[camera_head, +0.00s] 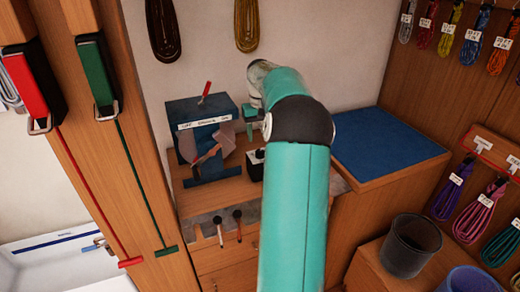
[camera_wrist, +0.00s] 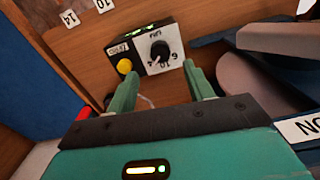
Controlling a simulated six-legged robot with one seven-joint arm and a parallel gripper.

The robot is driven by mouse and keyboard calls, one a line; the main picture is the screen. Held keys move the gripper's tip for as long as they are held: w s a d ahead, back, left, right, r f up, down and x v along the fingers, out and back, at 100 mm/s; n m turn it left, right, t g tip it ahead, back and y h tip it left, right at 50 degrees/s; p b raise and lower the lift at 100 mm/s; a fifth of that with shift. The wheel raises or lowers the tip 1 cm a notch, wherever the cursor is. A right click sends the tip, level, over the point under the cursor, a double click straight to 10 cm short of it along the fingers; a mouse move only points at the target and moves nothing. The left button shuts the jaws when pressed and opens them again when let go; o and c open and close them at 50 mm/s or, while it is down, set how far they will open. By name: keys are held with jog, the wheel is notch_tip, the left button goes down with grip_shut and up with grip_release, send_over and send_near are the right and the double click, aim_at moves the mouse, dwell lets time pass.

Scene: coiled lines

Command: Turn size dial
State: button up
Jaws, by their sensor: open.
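The size dial (camera_wrist: 159,50) is a black knob on a white plate with numbers around it, in the upper middle of the wrist view. My gripper (camera_wrist: 160,69) is open, its two green fingers pointing toward the dial from below in the picture. The dial lies beyond and between the fingertips, and the gap between fingers and knob looks empty. I cannot tell if either finger touches the plate. A yellow button (camera_wrist: 124,66) sits on a black box left of the dial. In the head view my gripper (camera_head: 249,118) is partly hidden behind my arm.
A blue machine (camera_head: 203,115) with a red-handled lever (camera_head: 205,92) stands left of my gripper. A blue mat (camera_head: 385,143) lies on the right counter. A dark bin (camera_head: 411,246) is at lower right. Coiled lines (camera_head: 480,210) hang on the right wall.

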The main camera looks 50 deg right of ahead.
notch_tip(320, 180, down, 7)
jog(key=shift+r, duration=0.1)
jog(key=shift+c, duration=0.2)
jog(key=c, duration=0.9)
